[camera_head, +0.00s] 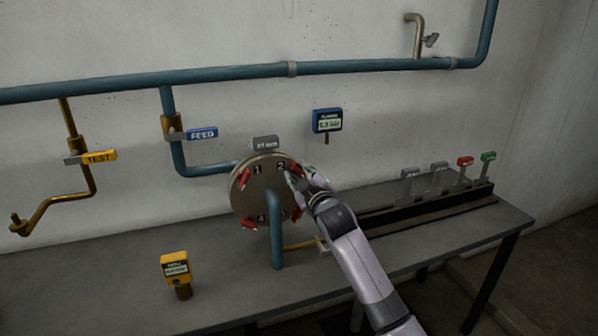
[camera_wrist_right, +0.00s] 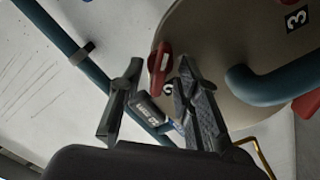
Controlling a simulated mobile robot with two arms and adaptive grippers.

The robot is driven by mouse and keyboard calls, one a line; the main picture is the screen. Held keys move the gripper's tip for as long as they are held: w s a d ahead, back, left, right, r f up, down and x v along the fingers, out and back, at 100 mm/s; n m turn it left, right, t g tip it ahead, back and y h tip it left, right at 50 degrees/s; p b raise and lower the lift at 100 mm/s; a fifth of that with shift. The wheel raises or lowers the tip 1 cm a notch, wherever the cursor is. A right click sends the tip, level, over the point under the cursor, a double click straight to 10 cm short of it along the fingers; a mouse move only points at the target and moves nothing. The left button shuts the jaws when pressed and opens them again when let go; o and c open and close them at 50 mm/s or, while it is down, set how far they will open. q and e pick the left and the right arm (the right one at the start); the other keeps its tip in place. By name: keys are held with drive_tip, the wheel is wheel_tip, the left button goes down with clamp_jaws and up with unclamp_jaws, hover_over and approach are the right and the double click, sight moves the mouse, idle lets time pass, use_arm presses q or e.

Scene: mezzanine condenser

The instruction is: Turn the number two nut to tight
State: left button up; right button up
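A round tan plate (camera_head: 240,204) with several red wing-like nuts and number labels stands on the bench. The number two nut (camera_head: 295,171) sits beside the 2 label (camera_head: 281,166) at the plate's upper right, partly covered by my right gripper (camera_head: 298,179). In the right wrist view the red nut (camera_wrist_right: 160,62) shows just beyond the gap between my open fingers (camera_wrist_right: 158,80). I cannot tell whether a finger touches it. The number one nut (camera_head: 243,180) and the nut by the 4 label (camera_head: 248,224) are clear of the gripper. My left gripper is out of view.
A blue pipe (camera_head: 276,240) comes out of the plate's front, left of my right arm. A blue gauge (camera_head: 327,121) is on the wall above. A yellow tagged fitting (camera_head: 176,268) stands front left; a rack with several tagged levers (camera_head: 409,185) is at right.

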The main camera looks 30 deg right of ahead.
drive_tip(key=shift+w, duration=0.2)
drive_tip(key=shift+c, duration=0.5)
clamp_jaws()
